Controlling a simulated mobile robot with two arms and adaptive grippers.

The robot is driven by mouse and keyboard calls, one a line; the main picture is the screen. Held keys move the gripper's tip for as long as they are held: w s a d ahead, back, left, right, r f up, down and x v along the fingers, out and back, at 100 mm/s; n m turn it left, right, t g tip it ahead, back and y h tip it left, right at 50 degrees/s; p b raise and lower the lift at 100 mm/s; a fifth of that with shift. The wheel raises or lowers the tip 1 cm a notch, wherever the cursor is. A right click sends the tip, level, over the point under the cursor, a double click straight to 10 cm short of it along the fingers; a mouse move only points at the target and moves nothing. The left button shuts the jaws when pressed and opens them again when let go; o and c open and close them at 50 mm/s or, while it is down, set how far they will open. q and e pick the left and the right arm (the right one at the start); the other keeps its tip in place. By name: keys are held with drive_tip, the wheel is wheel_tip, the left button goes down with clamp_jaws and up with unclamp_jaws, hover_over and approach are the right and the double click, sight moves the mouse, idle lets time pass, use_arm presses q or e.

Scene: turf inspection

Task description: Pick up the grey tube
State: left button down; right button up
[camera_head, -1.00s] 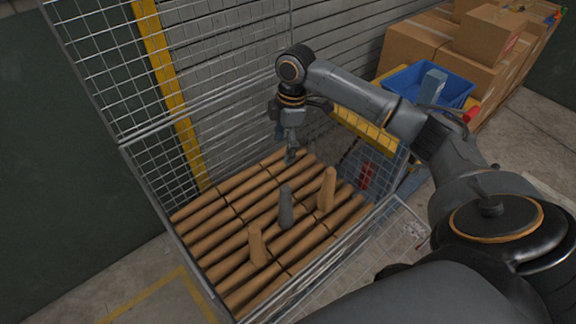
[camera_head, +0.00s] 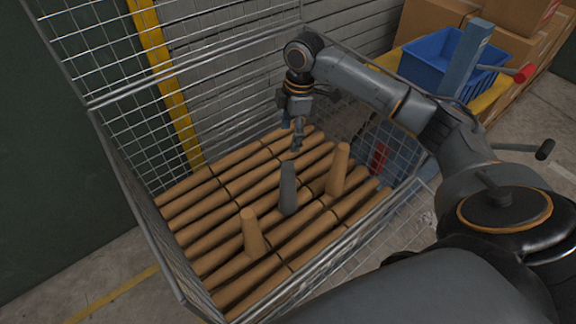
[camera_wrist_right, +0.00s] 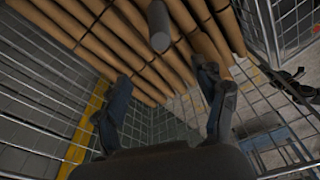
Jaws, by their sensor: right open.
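The grey tube (camera_head: 288,188) stands upright among the rows of lying brown tubes in the wire cage (camera_head: 150,215). It also shows end-on at the top of the right wrist view (camera_wrist_right: 159,28). My right gripper (camera_head: 298,138) hangs inside the cage, just behind and above the grey tube in the head view, apart from it. In the right wrist view my right gripper (camera_wrist_right: 168,88) has its two fingers spread with nothing between them, and the grey tube lies beyond the fingertips. My left gripper is not in view.
Two brown tubes stand upright near the grey one, one front left (camera_head: 253,232) and one right (camera_head: 338,170). Mesh walls enclose the cage. A blue bin (camera_head: 425,62) and cardboard boxes (camera_head: 505,40) are at the right. A yellow post (camera_head: 160,75) is behind.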

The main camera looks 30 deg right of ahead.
sight(287, 164)
wheel_tip(287, 164, down, 3)
drive_tip(key=shift+r+b, duration=0.15)
drive_tip(key=shift+b, duration=0.4)
drive_tip(key=shift+f+b, duration=0.45)
drive_tip(key=shift+f, duration=0.1)
drive_tip(key=f, duration=0.2)
drive_tip(key=f+b, duration=0.1)
drive_tip(key=f, duration=0.4)
drive_tip(key=shift+w+a+f+b, duration=0.15)
drive_tip(key=shift+a+f+b, duration=0.15)
drive_tip(key=shift+a+f, duration=0.1)
drive_tip(key=f+b, duration=0.1)
drive_tip(key=f, duration=0.4)
drive_tip(key=shift+a, duration=0.2)
drive_tip(key=shift+f, duration=0.3)
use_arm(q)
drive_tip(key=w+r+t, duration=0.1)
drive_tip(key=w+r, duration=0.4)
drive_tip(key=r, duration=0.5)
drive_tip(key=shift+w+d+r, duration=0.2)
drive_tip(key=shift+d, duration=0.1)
use_arm(e)
drive_tip(key=c, duration=1.5)
drive_tip(key=shift+o, duration=0.2)
drive_tip(key=shift+r, duration=0.15)
